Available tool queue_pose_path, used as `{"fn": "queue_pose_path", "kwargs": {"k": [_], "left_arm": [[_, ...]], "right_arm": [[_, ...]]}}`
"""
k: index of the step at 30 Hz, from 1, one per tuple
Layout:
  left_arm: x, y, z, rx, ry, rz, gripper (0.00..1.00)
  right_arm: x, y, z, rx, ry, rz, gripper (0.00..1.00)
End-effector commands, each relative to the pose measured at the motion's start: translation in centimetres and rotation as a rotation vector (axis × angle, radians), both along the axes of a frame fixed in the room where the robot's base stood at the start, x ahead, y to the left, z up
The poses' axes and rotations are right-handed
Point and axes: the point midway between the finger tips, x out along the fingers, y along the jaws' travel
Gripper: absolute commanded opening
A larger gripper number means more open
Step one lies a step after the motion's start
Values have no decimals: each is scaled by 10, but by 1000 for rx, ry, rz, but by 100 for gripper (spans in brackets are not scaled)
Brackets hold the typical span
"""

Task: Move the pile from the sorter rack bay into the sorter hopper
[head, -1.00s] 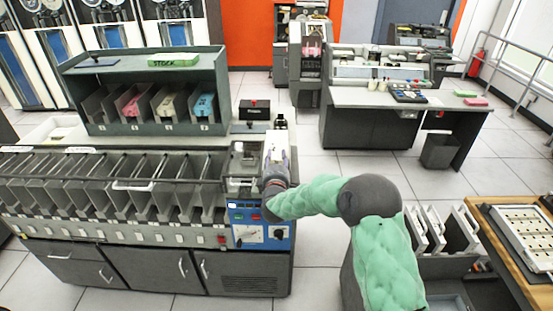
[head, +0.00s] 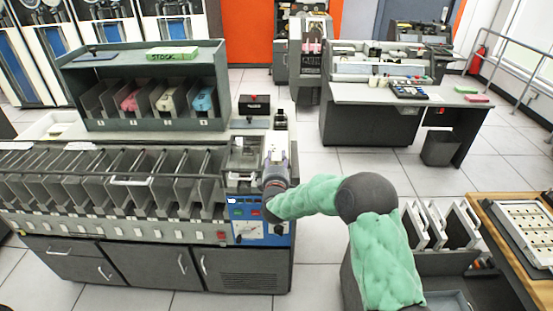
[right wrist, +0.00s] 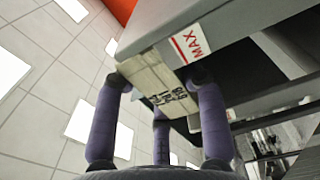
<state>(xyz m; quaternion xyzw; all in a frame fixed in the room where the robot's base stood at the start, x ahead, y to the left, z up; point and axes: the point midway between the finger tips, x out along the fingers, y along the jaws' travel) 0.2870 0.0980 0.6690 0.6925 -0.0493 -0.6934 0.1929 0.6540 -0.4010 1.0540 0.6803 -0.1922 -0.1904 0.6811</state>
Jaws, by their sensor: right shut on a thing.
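In the right wrist view my right gripper (right wrist: 155,95) is shut on a cream card pile (right wrist: 158,82) with dark print on its edge. The pile is beside a grey wall with a red-and-white MAX label (right wrist: 191,43); I cannot tell whether they touch. In the head view my right gripper (head: 276,150) is at the right end of the sorter, beside the clear-topped hopper (head: 243,155), and the pile cannot be made out there. The sorter rack (head: 215,58) stands behind, with red (head: 130,100), cream (head: 168,100) and blue (head: 204,100) piles in its bays. My left gripper is not in view.
The sorter's row of slanted pockets (head: 100,180) runs left of the hopper. A blue control panel (head: 262,222) is below my right wrist. A black box (head: 254,104) sits behind the hopper. A cart with white-edged racks (head: 440,225) and a wooden table (head: 510,255) are at the right.

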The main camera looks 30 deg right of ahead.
Motion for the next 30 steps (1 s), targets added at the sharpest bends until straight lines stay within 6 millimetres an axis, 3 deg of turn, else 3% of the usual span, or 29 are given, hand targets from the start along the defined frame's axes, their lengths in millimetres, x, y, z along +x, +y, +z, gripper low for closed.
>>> {"fn": "queue_pose_path", "kwargs": {"k": [30], "left_arm": [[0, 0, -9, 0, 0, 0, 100]], "right_arm": [[1, -1, -14, -2, -5, -1, 0]]}}
